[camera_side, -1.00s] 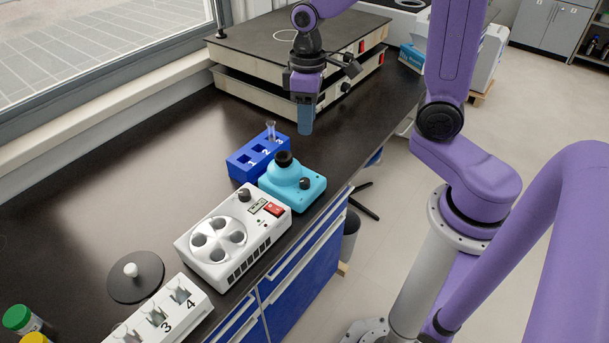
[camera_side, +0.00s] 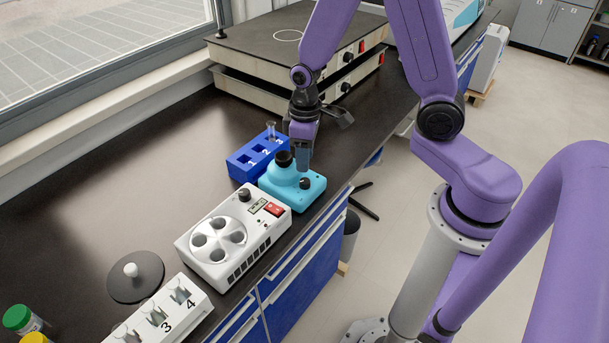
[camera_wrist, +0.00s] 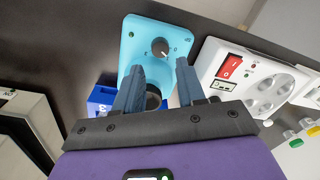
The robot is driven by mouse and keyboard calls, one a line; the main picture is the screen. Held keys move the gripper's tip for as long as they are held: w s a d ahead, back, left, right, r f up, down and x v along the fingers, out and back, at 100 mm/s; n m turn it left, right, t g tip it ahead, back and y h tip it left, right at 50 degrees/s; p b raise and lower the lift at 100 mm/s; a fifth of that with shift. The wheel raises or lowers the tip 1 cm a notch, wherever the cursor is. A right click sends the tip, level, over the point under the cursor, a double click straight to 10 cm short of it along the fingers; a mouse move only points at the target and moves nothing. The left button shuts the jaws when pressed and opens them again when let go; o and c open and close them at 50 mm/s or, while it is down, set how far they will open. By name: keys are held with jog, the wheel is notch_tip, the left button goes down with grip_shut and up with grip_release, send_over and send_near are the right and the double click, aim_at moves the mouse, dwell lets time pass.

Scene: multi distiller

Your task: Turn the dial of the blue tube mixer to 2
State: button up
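The blue tube mixer (camera_side: 284,187) stands on the dark bench between the blue rack and the white centrifuge-like device. Its black dial (camera_side: 305,183) is on the front part of its top; in the wrist view the dial (camera_wrist: 160,47) lies just beyond my fingertips, its marks too small to read. The mixer's black cup (camera_side: 284,159) is partly hidden by my fingers in the wrist view. My gripper (camera_side: 304,168) is just above the dial, pointing down. In the wrist view my gripper (camera_wrist: 160,65) is open, with a gap between its two fingers and nothing held.
A blue numbered rack (camera_side: 243,164) with a clear tube stands close behind the mixer. The white device (camera_side: 228,265) with round wells stands in front. Stacked hot plates (camera_side: 235,73) are farther back.

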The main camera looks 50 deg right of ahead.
aim_at(304, 180)
jog(key=shift+a+f, duration=0.15)
jog(key=shift+f, duration=3.1)
grip_shut()
